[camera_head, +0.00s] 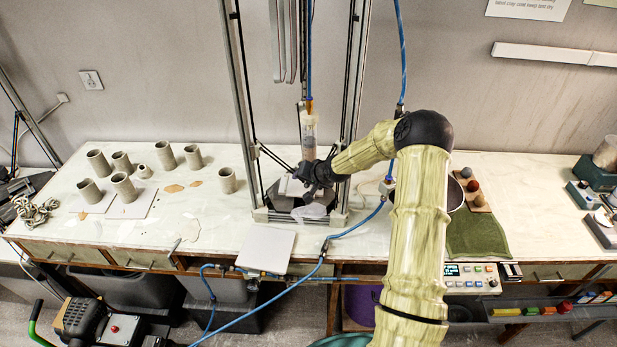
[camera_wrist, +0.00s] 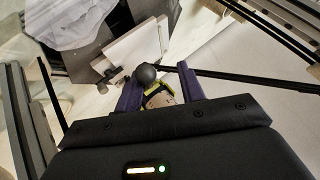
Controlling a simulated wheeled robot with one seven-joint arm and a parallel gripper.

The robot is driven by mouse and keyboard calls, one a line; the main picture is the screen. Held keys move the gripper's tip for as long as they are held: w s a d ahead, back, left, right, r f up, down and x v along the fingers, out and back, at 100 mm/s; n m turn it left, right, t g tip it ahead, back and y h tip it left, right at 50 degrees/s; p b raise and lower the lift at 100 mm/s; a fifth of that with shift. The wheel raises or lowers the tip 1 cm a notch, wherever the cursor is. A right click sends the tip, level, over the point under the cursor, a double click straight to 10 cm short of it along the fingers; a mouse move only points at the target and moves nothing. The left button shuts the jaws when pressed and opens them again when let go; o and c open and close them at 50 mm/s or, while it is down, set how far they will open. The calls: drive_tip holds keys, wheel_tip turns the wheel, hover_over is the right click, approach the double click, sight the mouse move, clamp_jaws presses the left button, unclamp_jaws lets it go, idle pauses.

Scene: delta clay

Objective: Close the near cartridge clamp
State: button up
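The clear cartridge (camera_head: 309,135) with brownish clay stands upright in the middle of the delta printer frame. My gripper (camera_head: 318,175) is at the lower end of the cartridge, and the arm hides much of that area. In the wrist view my gripper's two purple fingers (camera_wrist: 158,80) are apart. A black ball knob (camera_wrist: 146,73) shows by the fingertips, closer to the left finger; I cannot tell whether it touches. A brownish part with a yellow-green edge (camera_wrist: 160,98) shows between the fingers. Which of these parts belong to the near clamp is unclear.
Printer uprights (camera_head: 240,100) stand on both sides of the gripper, and thin dark rods cross nearby. A pale block (camera_wrist: 137,47) lies just beyond the fingers. Blue hoses (camera_head: 355,232) run along the table front. Several clay cups (camera_head: 123,187) stand at left; a green cloth (camera_head: 476,235) lies at right.

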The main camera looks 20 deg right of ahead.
drive_tip(key=shift+s+d+r, duration=0.25)
drive_tip(key=shift+s+r, duration=0.05)
drive_tip(key=b+v, duration=0.3)
drive_tip(key=v, duration=1.3)
drive_tip(key=shift+s+r, duration=0.15)
drive_tip(key=shift+s, duration=0.05)
drive_tip(key=shift+a, duration=0.15)
drive_tip(key=s+a+f+n+g+h, duration=0.2)
drive_tip(key=s+a+f+n+g, duration=0.15)
drive_tip(key=s+a+f, duration=0.35)
drive_tip(key=s+a+r+g+b, duration=0.1)
drive_tip(key=s+r, duration=0.1)
drive_tip(key=s, duration=0.6)
drive_tip(key=s+a+r+n+g+h, duration=0.1)
drive_tip(key=s+a, duration=0.1)
drive_tip(key=s, duration=0.7)
drive_tip(key=shift+s+r+b, duration=0.25)
drive_tip(key=shift+r+b, duration=0.15)
drive_tip(key=shift+d+n, duration=0.1)
drive_tip(key=shift+n, duration=0.15)
